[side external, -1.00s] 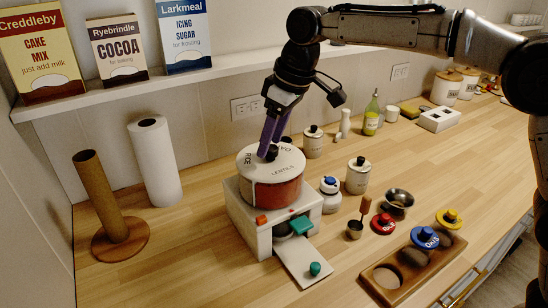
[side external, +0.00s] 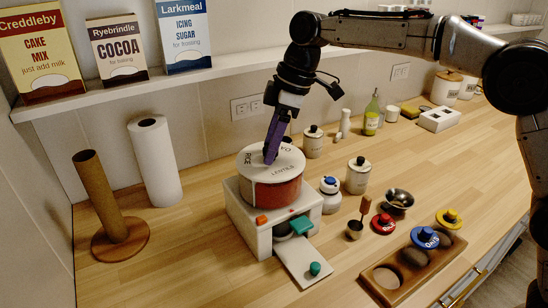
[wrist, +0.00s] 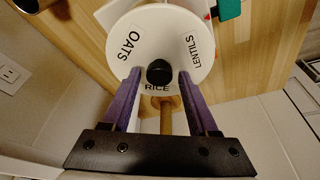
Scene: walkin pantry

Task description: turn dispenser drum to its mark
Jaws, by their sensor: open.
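The dispenser drum (side external: 275,190) is a red-brown cylinder with a white lid on a white housing (side external: 248,222). In the wrist view its lid (wrist: 190,22) reads OATS, LENTILS and RICE around a black centre knob (wrist: 159,72). RICE lies towards my gripper's palm, LENTILS at upper right, OATS at upper left. A small red mark (side external: 291,211) shows on the housing below the drum. My gripper (wrist: 159,75) is open, its purple fingers on either side of the knob with gaps. In the side view my gripper (side external: 270,158) mostly hides the knob.
A white-blue jar (side external: 329,195) stands close on the right. A paper roll (side external: 155,165) and a cardboard tube (side external: 97,190) stand left.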

